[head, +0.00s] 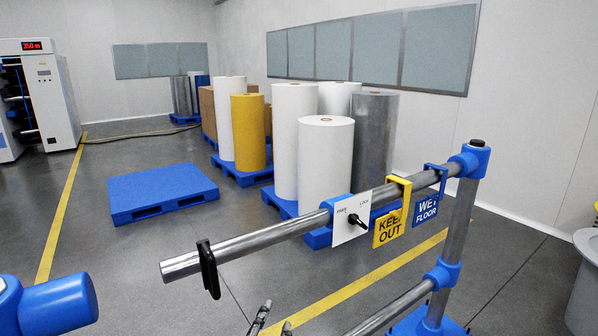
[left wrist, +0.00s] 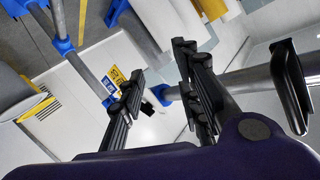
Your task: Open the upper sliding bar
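The upper sliding bar (head: 270,234) is a grey metal tube, running from a blue joint on the upright post (head: 458,220) to a free end at left. A black loop handle (head: 208,270) hangs near that end; it also shows in the left wrist view (left wrist: 290,88). A white plate (head: 343,226) with a black knob (head: 356,221) sits at a blue collar on the bar. My left gripper (head: 274,322) is below the bar, right of the handle, mostly cut off. In the left wrist view its fingers (left wrist: 158,80) are apart with nothing held. My right gripper is out of view.
A yellow KEEP OUT sign (head: 390,226) and a blue WET FLOOR sign (head: 426,208) hang on the bar. A lower rail (head: 395,304) runs beneath. A blue pallet (head: 160,190) and rolls stand behind.

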